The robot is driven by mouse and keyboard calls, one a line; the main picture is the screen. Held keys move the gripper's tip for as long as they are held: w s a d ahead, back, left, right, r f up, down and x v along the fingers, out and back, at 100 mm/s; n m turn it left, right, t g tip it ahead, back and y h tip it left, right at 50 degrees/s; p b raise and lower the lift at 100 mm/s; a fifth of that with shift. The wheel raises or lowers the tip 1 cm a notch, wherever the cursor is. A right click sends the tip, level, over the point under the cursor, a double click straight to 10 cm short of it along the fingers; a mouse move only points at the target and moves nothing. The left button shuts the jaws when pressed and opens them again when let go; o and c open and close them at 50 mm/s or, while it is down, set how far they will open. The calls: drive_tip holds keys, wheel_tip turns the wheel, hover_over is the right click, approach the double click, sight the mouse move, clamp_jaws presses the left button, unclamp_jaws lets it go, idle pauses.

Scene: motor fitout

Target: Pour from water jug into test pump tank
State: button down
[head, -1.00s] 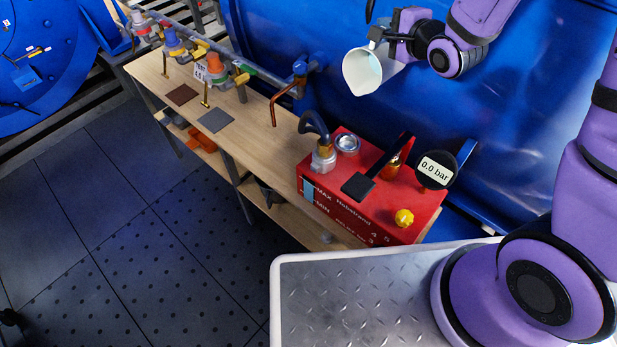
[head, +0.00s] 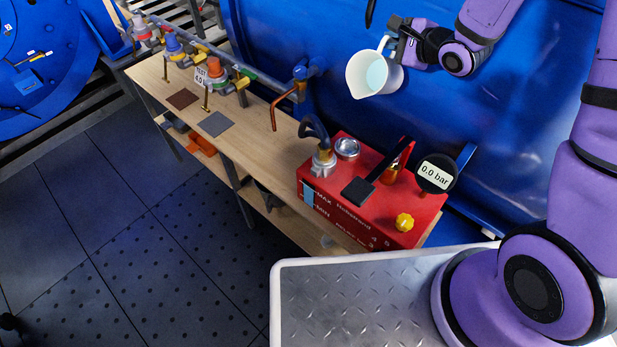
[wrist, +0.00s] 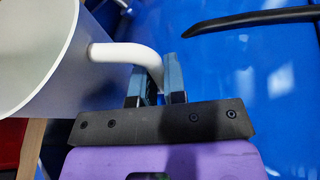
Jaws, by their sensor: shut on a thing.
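The white water jug (head: 374,74) is held in the air above and behind the red test pump tank (head: 370,205). Its mouth faces the head camera and pale blue water shows inside. My gripper (head: 392,36) is shut on the jug's handle. In the wrist view the jug (wrist: 35,60) is at the left, with its handle between the fingers of my gripper (wrist: 157,88). The round silver-rimmed opening (head: 347,148) is on the tank's top, below and left of the jug. The water level in the tank cannot be read clearly.
A gauge reading 0.0 bar (head: 436,173), a black pump lever (head: 375,175), a yellow knob (head: 404,222) and a black hose (head: 315,130) stand on the tank. The wooden bench (head: 250,145) carries valves at the far left. A big blue vessel (head: 520,120) rises behind.

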sight(372, 78)
drive_tip(key=f, duration=0.1)
drive_tip(key=w+d+f+m+g, duration=0.1)
drive_tip(key=f+m+y, duration=0.1)
drive_tip(key=shift+w+d+g, duration=0.2)
drive_tip(key=shift+d+g, duration=0.1)
wheel_tip(372, 78, down, 2)
drive_tip(key=shift+w+d+f+m+g+y, duration=0.15)
drive_tip(key=shift+m+g+y, duration=0.2)
drive_tip(key=shift+m, duration=0.65)
drive_tip(key=shift+f+m+g+y, duration=0.45)
drive_tip(key=shift+f+m, duration=0.15)
drive_tip(key=shift+f, duration=0.15)
drive_tip(key=shift+s+a+f+m+g+y, duration=0.15)
drive_tip(key=shift+a+f+m+g+y, duration=0.1)
drive_tip(key=shift+f+m, duration=0.3)
drive_tip(key=shift+s+a+f+m+g+y, duration=0.1)
drive_tip(key=shift+s+f+m+g+y, duration=0.15)
drive_tip(key=shift+f, duration=0.4)
drive_tip(key=shift+s+a+f+m+g+y, duration=0.1)
drive_tip(key=shift+a+f+m+y, duration=0.1)
drive_tip(key=shift+f+m, duration=0.35)
drive_tip(key=shift+r, duration=5)
drive_tip(key=shift+f, duration=0.1)
